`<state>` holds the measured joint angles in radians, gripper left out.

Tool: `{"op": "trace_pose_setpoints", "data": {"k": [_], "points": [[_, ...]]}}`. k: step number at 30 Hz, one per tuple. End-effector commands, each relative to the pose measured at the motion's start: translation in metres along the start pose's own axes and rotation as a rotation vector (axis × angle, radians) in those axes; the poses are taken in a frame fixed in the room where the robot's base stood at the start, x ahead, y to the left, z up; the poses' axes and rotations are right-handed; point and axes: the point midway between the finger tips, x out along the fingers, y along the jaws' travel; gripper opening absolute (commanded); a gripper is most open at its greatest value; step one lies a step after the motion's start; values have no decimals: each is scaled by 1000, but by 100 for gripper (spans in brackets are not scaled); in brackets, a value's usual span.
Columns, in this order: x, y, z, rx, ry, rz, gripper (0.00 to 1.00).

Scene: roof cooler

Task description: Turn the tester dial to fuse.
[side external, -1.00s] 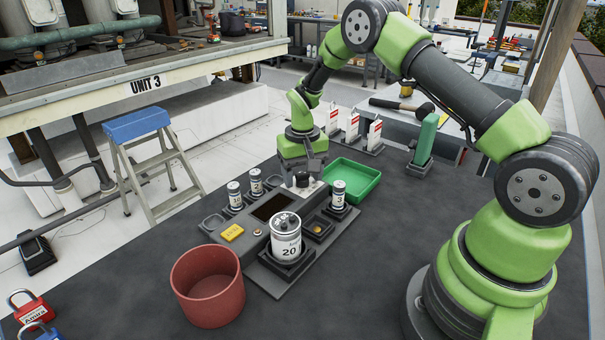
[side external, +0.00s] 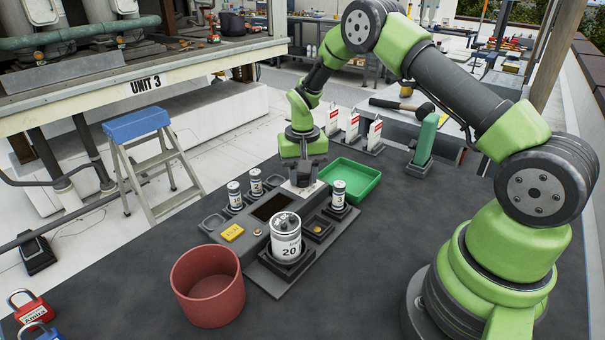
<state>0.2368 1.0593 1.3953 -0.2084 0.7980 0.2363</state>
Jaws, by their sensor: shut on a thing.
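The tester (side external: 272,233) is a grey unit with a dark screen (side external: 271,207) on the dark bench. My gripper (side external: 302,179) points down at the tester's far right end, over the pale dial plate (side external: 314,192). It is shut on the dial there, and its fingers hide the dial. The dial's markings are too small to read, so I cannot tell its setting. A white can marked 20 (side external: 286,246) stands upright in a black holder at the tester's near end.
A red bin (side external: 207,287) stands at the near left. A green tray (side external: 350,180) lies right of my gripper. Small canisters stand close by, one on the right (side external: 338,194) and two on the left (side external: 234,195).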

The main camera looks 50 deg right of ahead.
Motion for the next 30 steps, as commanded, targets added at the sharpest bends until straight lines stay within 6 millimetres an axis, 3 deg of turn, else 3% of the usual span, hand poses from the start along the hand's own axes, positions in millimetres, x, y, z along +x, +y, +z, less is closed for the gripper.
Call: {"op": "trace_pose_setpoints", "data": {"k": [18, 30], "points": [[0, 0, 0, 468, -2, 0, 10], [0, 0, 1, 585, -3, 0, 10]]}}
